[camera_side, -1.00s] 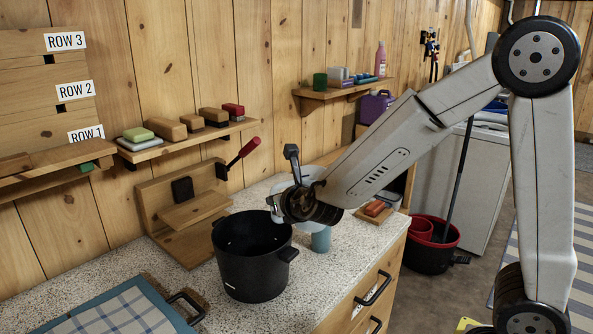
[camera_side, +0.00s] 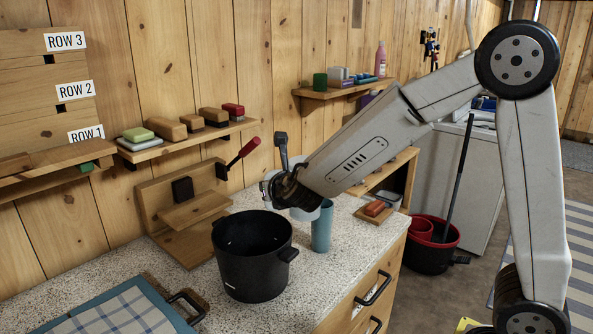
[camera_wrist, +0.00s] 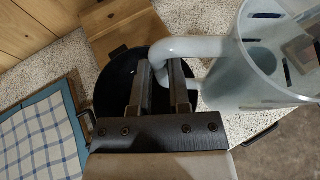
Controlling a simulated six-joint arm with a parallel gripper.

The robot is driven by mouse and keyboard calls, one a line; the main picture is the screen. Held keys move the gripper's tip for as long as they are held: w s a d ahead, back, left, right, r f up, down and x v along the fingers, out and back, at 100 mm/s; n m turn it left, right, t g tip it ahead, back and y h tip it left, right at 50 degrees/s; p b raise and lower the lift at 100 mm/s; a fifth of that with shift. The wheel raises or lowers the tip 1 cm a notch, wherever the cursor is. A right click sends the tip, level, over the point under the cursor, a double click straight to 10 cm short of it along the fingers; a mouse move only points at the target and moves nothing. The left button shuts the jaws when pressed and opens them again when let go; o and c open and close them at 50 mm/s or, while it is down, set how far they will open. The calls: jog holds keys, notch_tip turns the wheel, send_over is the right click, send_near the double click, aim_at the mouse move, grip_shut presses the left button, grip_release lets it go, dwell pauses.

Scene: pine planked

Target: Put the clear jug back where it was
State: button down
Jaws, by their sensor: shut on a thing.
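The clear jug (camera_wrist: 243,85) fills the right of the wrist view, a see-through pale blue vessel with a thick handle (camera_wrist: 195,47). My gripper (camera_wrist: 161,68) is shut on that handle, with the jug body to the right of the fingers. In the side view my gripper (camera_side: 284,188) is above the counter, behind and to the right of the black pot (camera_side: 253,265). There the jug is mostly hidden by my wrist. Its base cannot be seen clearly.
A blue cup (camera_side: 322,230) stands on the counter close below my wrist. A wooden stand with a small ledge (camera_side: 190,212) is left of the pot. A blue checked cloth (camera_side: 115,315) lies at front left. Wall shelves (camera_side: 165,148) hold several blocks.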

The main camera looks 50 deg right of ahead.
jog(key=w+d+r+m+g+h, duration=0.1)
jog(key=w+d+m+g+h, duration=0.2)
jog(key=w, duration=0.4)
jog(key=w+d+m+g+h, duration=0.3)
jog(key=w+m+g+h, duration=0.1)
jog(key=w+m+g, duration=0.1)
jog(key=shift+w+d+r+m, duration=0.2)
jog(key=shift+w+r+m, duration=0.2)
jog(key=shift+w+m, duration=0.55)
dwell(1.1)
jog(key=shift+s+g+h, duration=0.1)
jog(key=shift+g+h, duration=0.2)
jog(key=shift+d, duration=0.15)
jog(key=s+d+f, duration=0.2)
jog(key=s+d, duration=0.6)
jog(key=d, duration=0.1)
jog(key=s+d+f+m+g, duration=0.1)
jog(key=s+d+f, duration=0.2)
jog(key=s+d, duration=0.5)
jog(key=shift+x, duration=1)
jog(key=shift+m, duration=0.25)
